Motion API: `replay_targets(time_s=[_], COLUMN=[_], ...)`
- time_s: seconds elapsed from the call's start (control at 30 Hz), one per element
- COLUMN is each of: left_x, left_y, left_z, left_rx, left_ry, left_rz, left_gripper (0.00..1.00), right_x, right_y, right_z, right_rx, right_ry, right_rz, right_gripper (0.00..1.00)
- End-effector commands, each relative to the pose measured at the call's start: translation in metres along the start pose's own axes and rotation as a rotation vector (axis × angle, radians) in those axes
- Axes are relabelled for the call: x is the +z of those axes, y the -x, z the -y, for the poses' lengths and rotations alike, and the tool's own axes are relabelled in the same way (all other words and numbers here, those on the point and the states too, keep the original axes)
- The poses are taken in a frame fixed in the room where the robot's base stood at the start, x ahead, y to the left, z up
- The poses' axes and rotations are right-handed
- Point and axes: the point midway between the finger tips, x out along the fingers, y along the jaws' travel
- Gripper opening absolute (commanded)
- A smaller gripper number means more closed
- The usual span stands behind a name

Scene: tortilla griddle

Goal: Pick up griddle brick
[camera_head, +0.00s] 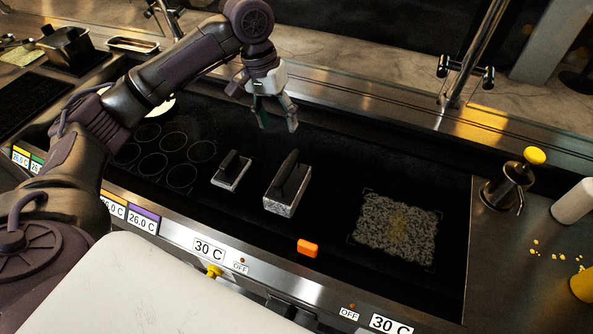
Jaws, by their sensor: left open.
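The griddle brick, most likely the grey speckled block with a black handle (283,205), rests on the black griddle (330,165) near its middle. A smaller, flatter block with a black handle (229,176) sits just left of it. My left gripper (276,119) is open and empty above the griddle, behind the two blocks and pointing down. It touches neither of them. My right gripper is out of view.
A grey crusty patch (395,228) covers the griddle's right part. An orange block (307,248) lies at the front edge. Several ring outlines (174,142) are at the left. A metal container with a yellow knob (508,185) stands on the right counter.

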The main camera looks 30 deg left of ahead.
Motion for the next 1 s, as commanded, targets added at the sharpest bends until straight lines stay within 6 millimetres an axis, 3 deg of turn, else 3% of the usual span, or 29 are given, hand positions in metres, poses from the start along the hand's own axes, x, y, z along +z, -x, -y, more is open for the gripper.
replay_targets(time_s=[0.37,0.53,0.77,1.0], left_x=[0.001,0.001,0.004,0.005], left_y=[-0.066,-0.082,-0.105,-0.134], left_z=[0.000,0.000,-0.003,-0.003], left_rx=[-0.001,-0.001,-0.002,-0.001], left_ry=[0.001,-0.001,0.000,-0.001], left_rz=[0.004,0.001,0.006,0.001], left_gripper=[0.60,0.60,0.60,0.60], right_x=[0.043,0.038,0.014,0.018], right_y=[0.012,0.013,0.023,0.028], right_z=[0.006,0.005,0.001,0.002], right_rx=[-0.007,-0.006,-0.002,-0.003], right_ry=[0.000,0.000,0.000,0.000], right_rz=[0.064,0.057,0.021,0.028], right_gripper=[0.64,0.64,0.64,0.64])
